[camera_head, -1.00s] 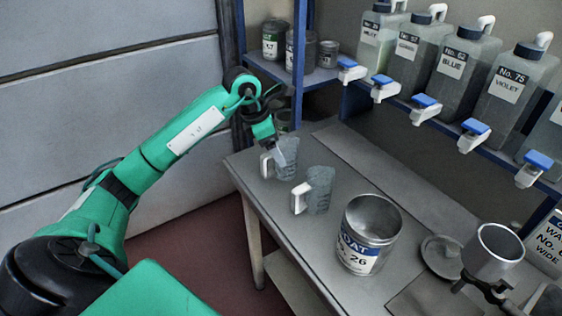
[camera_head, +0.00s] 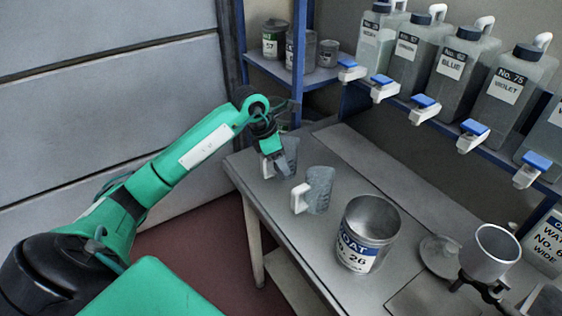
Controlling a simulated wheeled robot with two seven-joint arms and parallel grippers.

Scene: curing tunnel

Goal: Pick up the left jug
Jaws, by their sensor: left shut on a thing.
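The left jug (camera_head: 290,163) is a clear grey measuring jug with a white handle, upright at the far left part of the grey table (camera_head: 262,204). My left gripper (camera_head: 272,157) is shut on the left jug at its handle side and hides part of it. A second, similar jug (camera_head: 320,190) with a white handle stands nearer, to the right of the left jug and apart from it. I cannot tell whether the left jug is clear of the table. My right gripper is not in view.
An open metal can (camera_head: 357,254) stands to the right of the jugs. A grey cup (camera_head: 490,252) in a holder is at the lower right. Large dye bottles (camera_head: 464,68) with blue-topped taps (camera_head: 425,104) line a shelf. Small cans (camera_head: 275,38) sit at the back.

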